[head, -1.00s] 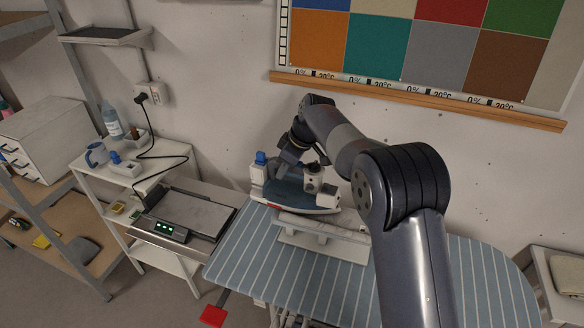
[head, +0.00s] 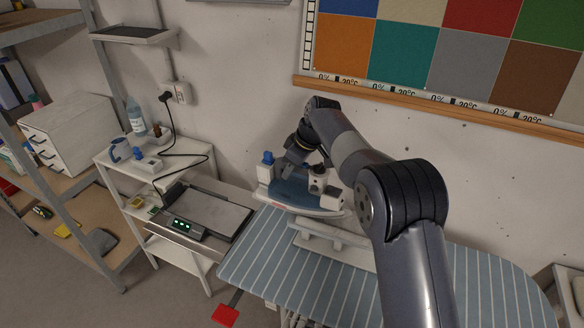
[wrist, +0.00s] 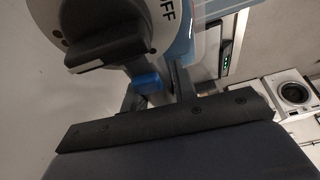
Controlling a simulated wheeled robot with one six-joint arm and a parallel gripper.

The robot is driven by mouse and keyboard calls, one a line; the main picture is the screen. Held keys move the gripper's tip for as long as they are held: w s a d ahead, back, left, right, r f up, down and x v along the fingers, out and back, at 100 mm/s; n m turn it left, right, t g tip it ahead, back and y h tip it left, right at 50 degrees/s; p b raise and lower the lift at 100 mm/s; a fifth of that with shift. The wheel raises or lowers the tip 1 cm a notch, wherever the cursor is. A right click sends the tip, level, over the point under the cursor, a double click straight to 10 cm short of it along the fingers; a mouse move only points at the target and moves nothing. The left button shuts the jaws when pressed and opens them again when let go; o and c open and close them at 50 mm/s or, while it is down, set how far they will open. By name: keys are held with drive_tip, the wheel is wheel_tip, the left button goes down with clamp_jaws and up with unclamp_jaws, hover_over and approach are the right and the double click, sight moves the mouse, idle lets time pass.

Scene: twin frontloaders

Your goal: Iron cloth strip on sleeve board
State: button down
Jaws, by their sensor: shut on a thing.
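A blue and white iron (head: 303,198) with a blue knob is held above the left end of the pale sleeve board (head: 335,251). My gripper (head: 306,163) is shut on the iron from above; my arm partly hides the grip. In the wrist view, my gripper (wrist: 158,95) is at the iron's body, with the blue knob and a dark dial near it. The sleeve board stands on the striped ironing board (head: 262,262), its right end hidden by my arm. I cannot make out the cloth strip, nor tell whether the iron touches the sleeve board.
Left of the ironing board is a flat device with a green-lit display (head: 187,226). A white shelf unit (head: 183,166) beside it holds a mug, a bottle and a corded box. The wall with the colour chart (head: 405,55) is close behind.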

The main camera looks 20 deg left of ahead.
drive_tip(key=shift+r, duration=2.15)
